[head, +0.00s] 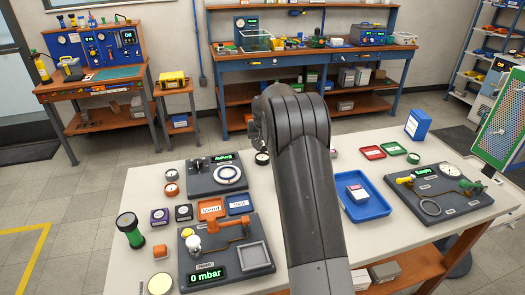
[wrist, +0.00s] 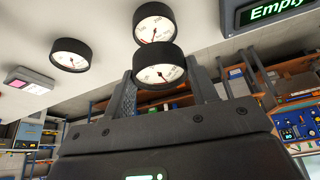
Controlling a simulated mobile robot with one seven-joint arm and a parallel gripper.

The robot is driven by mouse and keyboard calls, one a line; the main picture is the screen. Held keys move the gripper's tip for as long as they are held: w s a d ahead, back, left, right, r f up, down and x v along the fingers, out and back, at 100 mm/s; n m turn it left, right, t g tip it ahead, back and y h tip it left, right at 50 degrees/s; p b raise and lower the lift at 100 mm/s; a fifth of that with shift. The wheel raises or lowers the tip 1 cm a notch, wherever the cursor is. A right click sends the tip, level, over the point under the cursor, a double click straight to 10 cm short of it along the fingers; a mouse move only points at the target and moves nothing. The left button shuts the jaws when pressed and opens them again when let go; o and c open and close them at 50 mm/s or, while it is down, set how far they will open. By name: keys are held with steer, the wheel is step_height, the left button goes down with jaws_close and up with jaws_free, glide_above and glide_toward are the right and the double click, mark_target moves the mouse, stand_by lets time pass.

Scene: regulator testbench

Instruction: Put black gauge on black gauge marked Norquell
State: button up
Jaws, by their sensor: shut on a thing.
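In the wrist view my gripper (wrist: 166,84) is shut on a black gauge (wrist: 160,67) with a white dial and a red needle. A second black gauge (wrist: 153,22) shows right behind the held one; whether they touch I cannot tell. A third black gauge (wrist: 69,54) lies apart on the pale tabletop to the left. In the head view a black-rimmed gauge (head: 262,158) shows just left of my arm; my gripper and the held gauge are hidden behind the arm. I cannot read the name Norquell on any gauge.
Test panels stand on the white table (head: 140,195): one at back left (head: 216,172), one at front left (head: 225,250), and one marked Empty (head: 440,188) at right. A blue tray (head: 360,205) holds a labelled box. Red and green trays (head: 373,152) lie behind it.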

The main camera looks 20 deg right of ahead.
mark_target(263, 150)
steer(key=shift+f, duration=2)
steer(key=shift+f, duration=0.1)
steer(key=o, duration=1)
